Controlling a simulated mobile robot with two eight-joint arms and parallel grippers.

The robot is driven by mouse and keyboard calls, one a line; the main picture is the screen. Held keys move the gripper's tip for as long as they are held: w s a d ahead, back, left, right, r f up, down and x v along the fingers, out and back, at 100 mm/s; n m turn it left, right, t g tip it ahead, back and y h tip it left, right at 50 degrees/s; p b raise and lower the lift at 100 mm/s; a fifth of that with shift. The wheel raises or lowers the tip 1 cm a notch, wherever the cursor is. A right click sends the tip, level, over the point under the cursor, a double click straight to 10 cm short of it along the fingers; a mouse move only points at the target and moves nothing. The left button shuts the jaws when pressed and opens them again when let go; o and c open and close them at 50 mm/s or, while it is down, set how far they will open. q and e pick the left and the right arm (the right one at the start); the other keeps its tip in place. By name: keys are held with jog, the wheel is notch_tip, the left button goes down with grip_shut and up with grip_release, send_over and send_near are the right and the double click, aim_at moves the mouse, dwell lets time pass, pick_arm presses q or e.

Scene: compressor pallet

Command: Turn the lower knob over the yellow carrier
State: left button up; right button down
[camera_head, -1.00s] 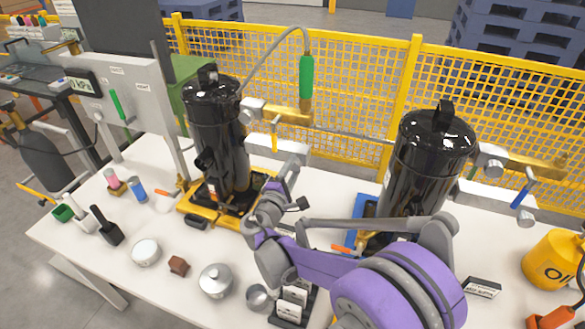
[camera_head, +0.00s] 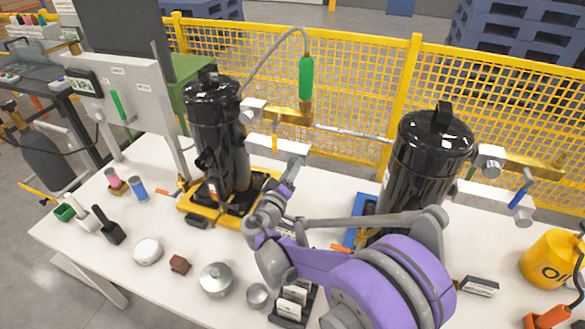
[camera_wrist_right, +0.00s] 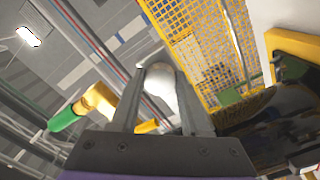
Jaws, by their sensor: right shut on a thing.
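The yellow carrier (camera_head: 187,208) lies on the table under the left black compressor (camera_head: 217,140). My right arm reaches up beside it from below. My right gripper (camera_head: 295,158) is at the right end of the pale metal block (camera_head: 262,146) that sticks out from the compressor. In the right wrist view its two fingers are shut on a rounded silver knob (camera_wrist_right: 160,82), the lower knob. In the head view that knob is hidden by the gripper. An upper silver knob (camera_head: 252,111) sits by a brass valve (camera_head: 288,114). My left gripper is not in view.
A second black compressor (camera_head: 430,160) stands on a blue carrier (camera_head: 361,212) at the right. A green-handled hose (camera_head: 306,78) hangs above the brass valve. Pots and small items line the table's front. A yellow mesh fence (camera_head: 350,90) runs behind.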

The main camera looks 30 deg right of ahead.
jog(key=m+p, duration=0.1)
jog(key=m, duration=1)
jog(key=shift+a+p, duration=0.1)
jog(key=shift+p, duration=0.2)
dwell(0.3)
jog(key=shift+c, duration=1.9)
grip_release()
jog(key=v, duration=1)
jog(key=shift+s+a+b, duration=0.2)
jog(key=shift+a+b, duration=0.1)
jog(key=shift+b, duration=0.1)
jog(key=shift+d, duration=0.1)
